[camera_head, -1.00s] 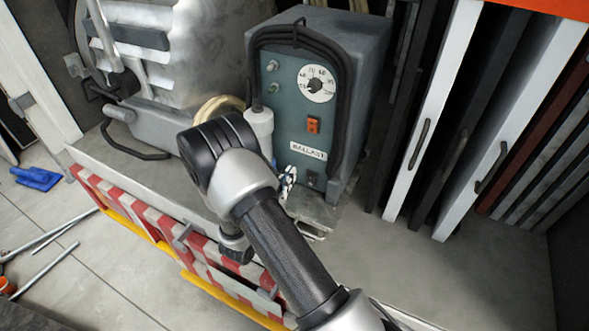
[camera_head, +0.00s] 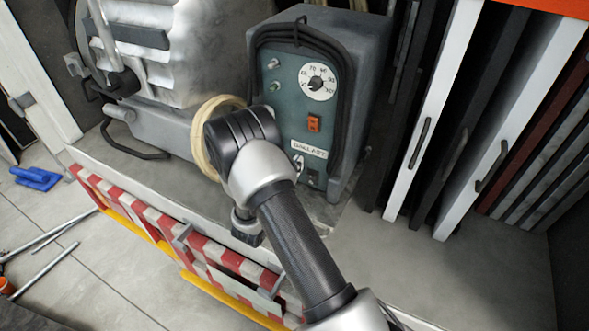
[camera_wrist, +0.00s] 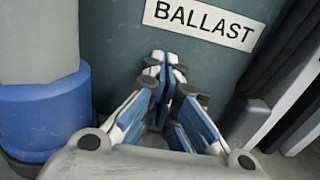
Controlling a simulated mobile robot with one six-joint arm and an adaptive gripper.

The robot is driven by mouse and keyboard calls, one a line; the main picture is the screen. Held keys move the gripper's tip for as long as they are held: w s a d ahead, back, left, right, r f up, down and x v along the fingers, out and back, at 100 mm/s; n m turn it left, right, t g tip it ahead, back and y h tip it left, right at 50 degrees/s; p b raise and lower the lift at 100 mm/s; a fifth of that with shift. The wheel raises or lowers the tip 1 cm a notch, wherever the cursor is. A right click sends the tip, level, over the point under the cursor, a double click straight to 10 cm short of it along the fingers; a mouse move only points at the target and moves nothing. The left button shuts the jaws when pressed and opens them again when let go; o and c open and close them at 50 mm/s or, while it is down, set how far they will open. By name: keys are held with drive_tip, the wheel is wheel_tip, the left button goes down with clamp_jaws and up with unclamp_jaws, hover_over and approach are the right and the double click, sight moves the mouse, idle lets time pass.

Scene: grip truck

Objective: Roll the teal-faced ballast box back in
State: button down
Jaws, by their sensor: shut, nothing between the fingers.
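The ballast box (camera_head: 290,115) is a dark grey case with a teal front, a dial, an orange switch and a BALLAST label. It stands upright on the truck floor, and a black cable loops over its front. In the wrist view its teal face (camera_wrist: 115,50) fills the background. My gripper (camera_wrist: 166,72) is shut and empty, its blue and white fingers pointing at the face just below the label. I cannot tell whether the tips touch it. In the head view my wrist hides most of the gripper and the box's lower left front.
A silver lamp-like unit (camera_head: 180,55) and a cream ring (camera_head: 212,125) stand left of the box. Tall white-edged panels (camera_head: 440,90) stand close on its right. A red and white barrier (camera_head: 165,226) runs along the front edge. Bare floor (camera_head: 420,270) lies at front right.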

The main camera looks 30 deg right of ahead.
drive_tip(key=b+x, duration=1.1)
drive_tip(key=x, duration=1.5)
drive_tip(key=shift+d+r, duration=0.15)
drive_tip(key=shift+d, duration=0.25)
drive_tip(key=shift+w, duration=0.15)
